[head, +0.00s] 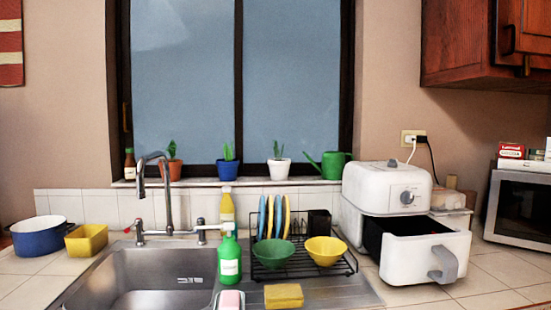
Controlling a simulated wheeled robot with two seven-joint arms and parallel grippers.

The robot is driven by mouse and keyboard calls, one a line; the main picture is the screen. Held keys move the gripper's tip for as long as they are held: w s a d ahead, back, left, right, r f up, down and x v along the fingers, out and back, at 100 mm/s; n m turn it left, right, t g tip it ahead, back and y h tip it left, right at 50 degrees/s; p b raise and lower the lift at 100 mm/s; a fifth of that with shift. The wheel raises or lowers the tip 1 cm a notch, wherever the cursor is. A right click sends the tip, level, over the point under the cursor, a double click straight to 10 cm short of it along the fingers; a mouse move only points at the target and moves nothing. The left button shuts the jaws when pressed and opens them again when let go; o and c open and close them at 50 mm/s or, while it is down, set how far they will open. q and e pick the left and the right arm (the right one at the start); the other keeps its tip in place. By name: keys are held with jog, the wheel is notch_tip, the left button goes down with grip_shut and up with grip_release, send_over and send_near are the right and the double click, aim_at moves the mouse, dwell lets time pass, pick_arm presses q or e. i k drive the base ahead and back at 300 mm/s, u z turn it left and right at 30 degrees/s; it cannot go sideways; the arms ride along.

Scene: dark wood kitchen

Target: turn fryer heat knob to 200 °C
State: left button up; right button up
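A white air fryer (376,189) stands on the tiled counter to the right of the sink. Its round grey heat knob (407,198) is on the front of the upper body. The knob's markings are too small to read. The fryer's drawer (418,258) is pulled out, with a grey handle (443,263) at its front and a dark inside showing. Neither of my grippers is in the head view, so nothing of mine is seen touching the knob.
The dish rack (303,262) with plates and bowls stands close left of the fryer. A microwave (518,210) is on the right. A cord runs from the fryer to the wall socket (412,138). A wooden cabinet (470,50) hangs above right. Counter tiles at front right are clear.

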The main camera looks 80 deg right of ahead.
aim_at(393, 163)
jog(key=k, duration=1.05)
jog(key=z, duration=0.25)
